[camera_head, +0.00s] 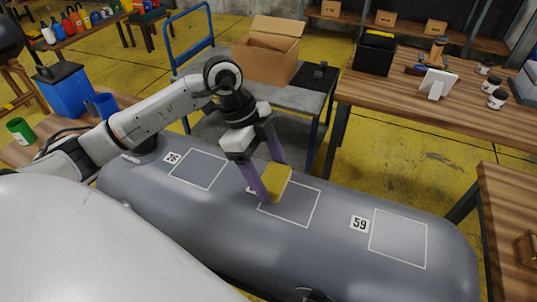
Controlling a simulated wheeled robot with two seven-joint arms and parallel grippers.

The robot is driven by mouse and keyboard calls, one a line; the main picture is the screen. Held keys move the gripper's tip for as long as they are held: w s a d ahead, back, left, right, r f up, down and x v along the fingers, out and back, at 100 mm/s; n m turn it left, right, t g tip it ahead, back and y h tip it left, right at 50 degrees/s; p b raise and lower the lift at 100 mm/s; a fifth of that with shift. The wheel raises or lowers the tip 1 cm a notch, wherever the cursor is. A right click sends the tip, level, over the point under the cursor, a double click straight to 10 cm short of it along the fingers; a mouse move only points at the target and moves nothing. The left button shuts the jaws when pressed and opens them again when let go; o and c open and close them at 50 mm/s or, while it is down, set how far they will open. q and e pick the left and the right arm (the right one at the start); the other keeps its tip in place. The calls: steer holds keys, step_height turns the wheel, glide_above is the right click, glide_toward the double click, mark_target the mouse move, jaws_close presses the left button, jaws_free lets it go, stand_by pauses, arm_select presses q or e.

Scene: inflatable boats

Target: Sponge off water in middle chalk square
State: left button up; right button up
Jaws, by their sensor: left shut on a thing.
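A grey inflatable tube (345,253) lies across the front with three chalk squares on it. The middle chalk square (299,207) has a darker grey surface inside. My left gripper (268,182) is shut on a yellow sponge (277,184) at the upper left part of the middle square. Whether the sponge touches the tube is hard to tell. The gripper hides most of that square's number label. The left chalk square (198,169) and the right chalk square (398,238), labelled 59, are uncovered. My right gripper is not in view.
A cart (306,97) with an open cardboard box (268,52) stands behind the tube. A wooden table (440,105) at the back right holds a black bin (374,53), a white stand and mugs. A blue container (66,92) is at left.

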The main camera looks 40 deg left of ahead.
arm_select(q)
steer(key=shift+r, duration=2.6)
steer(key=shift+f, duration=0.1)
